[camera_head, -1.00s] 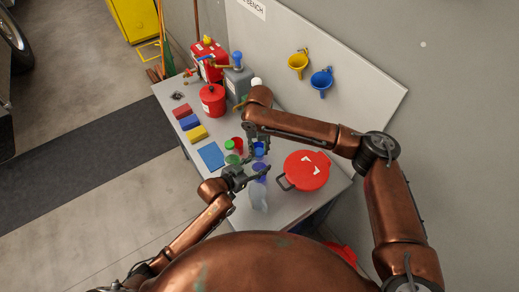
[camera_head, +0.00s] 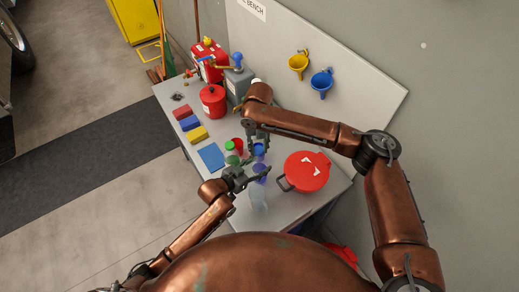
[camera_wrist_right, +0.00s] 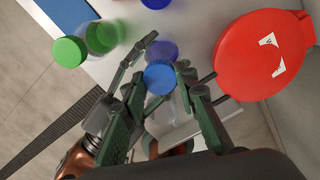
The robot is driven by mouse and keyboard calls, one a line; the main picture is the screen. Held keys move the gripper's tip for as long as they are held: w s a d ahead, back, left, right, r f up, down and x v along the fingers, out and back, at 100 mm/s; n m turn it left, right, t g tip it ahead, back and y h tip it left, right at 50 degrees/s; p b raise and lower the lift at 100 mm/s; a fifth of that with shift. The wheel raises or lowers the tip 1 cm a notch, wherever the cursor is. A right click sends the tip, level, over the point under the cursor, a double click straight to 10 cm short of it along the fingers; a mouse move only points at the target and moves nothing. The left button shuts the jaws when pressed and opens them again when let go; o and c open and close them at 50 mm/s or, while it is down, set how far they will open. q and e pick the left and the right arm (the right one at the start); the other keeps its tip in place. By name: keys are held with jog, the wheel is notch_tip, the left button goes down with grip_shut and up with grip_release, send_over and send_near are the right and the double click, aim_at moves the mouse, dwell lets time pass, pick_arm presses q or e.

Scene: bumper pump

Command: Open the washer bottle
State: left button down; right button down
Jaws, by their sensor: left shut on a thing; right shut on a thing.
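A clear bottle (camera_head: 258,196) stands near the front edge of the bench; in the right wrist view its see-through body (camera_wrist_right: 160,108) shows below a blue cap (camera_wrist_right: 160,77). My right gripper (camera_wrist_right: 161,86) points down with its fingers shut on both sides of the blue cap. In the head view the right gripper (camera_head: 258,140) is above the bottle area. My left gripper (camera_head: 250,172) comes in low from the left and is shut, apparently on the bottle. Its exact contact is hidden. A purple-blue round piece (camera_wrist_right: 163,50) shows just beyond the blue cap.
A red lidded bucket (camera_head: 307,171) stands close on the right. A green-capped bottle (camera_wrist_right: 70,51) and a red cup (camera_head: 237,143) are close on the left. A blue mat (camera_head: 210,157) and colored blocks lie farther left. Red cans stand at the back.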

aim_at(259, 150)
pick_arm(q)
jog(key=shift+a+f, duration=0.1)
pick_arm(e)
jog(key=shift+s+r, duration=0.1)
jog(key=shift+r, duration=0.3)
jog(key=shift+r, duration=1.95)
pick_arm(q)
jog(key=c, duration=0.9)
grip_release()
